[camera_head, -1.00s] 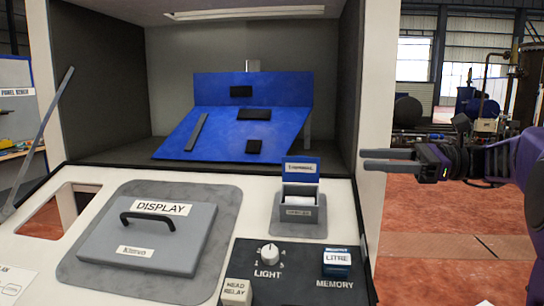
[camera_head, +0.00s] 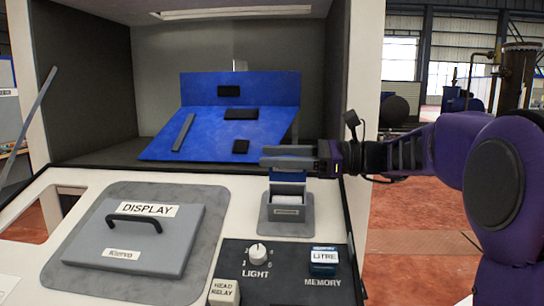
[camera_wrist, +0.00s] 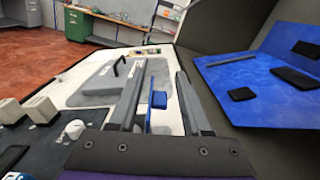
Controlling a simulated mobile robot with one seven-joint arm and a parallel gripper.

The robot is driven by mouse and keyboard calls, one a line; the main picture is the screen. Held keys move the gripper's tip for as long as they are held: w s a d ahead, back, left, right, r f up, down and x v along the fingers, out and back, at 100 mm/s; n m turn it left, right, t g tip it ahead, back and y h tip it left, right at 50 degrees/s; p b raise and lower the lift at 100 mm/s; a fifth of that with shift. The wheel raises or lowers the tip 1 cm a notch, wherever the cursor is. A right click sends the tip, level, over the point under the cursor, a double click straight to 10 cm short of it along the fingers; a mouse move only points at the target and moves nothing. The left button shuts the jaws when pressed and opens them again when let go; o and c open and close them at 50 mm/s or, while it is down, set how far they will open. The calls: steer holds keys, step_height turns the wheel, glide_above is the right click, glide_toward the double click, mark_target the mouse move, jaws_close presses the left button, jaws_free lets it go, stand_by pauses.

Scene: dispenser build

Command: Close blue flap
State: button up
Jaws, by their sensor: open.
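The blue flap (camera_head: 290,178) stands raised at the back of a small grey dispenser box (camera_head: 286,214) on the console. Its upper part is largely hidden behind my gripper (camera_head: 266,157) in the head view. In the wrist view the flap (camera_wrist: 158,99) shows nearly edge-on in the gap between my fingers (camera_wrist: 155,85), with space on both sides. My gripper is open and reaches in from the right, level with the raised flap. The box's top opening is uncovered, with something white inside.
A large blue sloped panel (camera_head: 205,136) with black pieces stands in the cabinet behind. A grey DISPLAY lid (camera_head: 140,238) with a black handle lies to the left.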

steer(key=shift+a, duration=0.45)
steer(key=shift+c, duration=0.2)
jaws_close()
